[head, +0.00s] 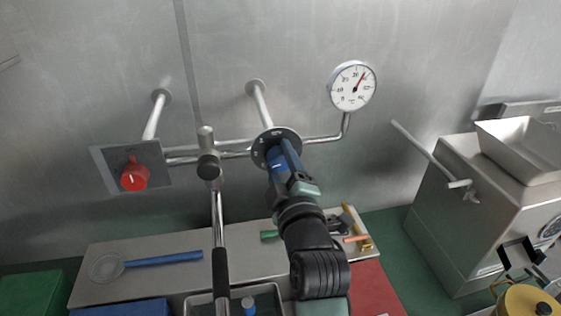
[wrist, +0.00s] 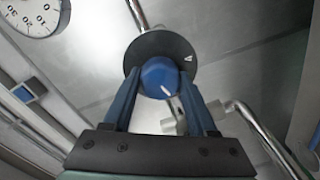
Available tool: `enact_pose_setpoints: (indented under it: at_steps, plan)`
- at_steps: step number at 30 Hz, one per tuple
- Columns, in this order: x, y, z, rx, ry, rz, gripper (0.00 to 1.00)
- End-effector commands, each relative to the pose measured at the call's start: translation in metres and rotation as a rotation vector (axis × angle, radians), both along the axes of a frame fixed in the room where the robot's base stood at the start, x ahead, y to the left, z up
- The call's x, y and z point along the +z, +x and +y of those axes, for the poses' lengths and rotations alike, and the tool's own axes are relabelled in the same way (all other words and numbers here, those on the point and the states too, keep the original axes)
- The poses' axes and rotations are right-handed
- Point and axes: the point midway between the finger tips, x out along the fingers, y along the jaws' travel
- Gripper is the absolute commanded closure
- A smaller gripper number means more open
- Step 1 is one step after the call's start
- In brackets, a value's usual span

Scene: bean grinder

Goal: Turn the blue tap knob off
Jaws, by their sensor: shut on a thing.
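The blue tap knob (wrist: 160,77) sits in front of a dark round dial plate (wrist: 178,47) with a white mark on its face. A white pointer line shows on the knob. In the head view the dial plate (head: 259,152) is on the wall piping, and my gripper mostly covers the knob. My gripper (wrist: 160,90) is shut on the knob, with one blue finger on each side of it. In the head view my gripper (head: 283,158) reaches up to the plate from below. Most of the dial's markings are hidden.
A red knob (head: 134,177) on a square plate is at the left. A pressure gauge (head: 352,86) is right of the dial. A black-handled lever (head: 220,270) hangs just left of my arm. A metal grinder (head: 470,200) stands at the right. Tools lie on the counter below.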

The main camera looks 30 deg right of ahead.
Motion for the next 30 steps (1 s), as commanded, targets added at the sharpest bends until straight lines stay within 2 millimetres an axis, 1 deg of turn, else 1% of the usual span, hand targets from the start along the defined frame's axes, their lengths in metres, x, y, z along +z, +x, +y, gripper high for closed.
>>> enact_pose_setpoints:
  at_steps: [5,11,30]
  plan:
    - [-0.0009,0.0001,0.0002,0.0,0.047,-0.014,0.98]
    - [-0.0013,0.0,0.0001,0.001,0.168,-0.054,0.98]
    - [-0.0008,0.0,-0.0004,0.0,0.74,-0.237,0.98]
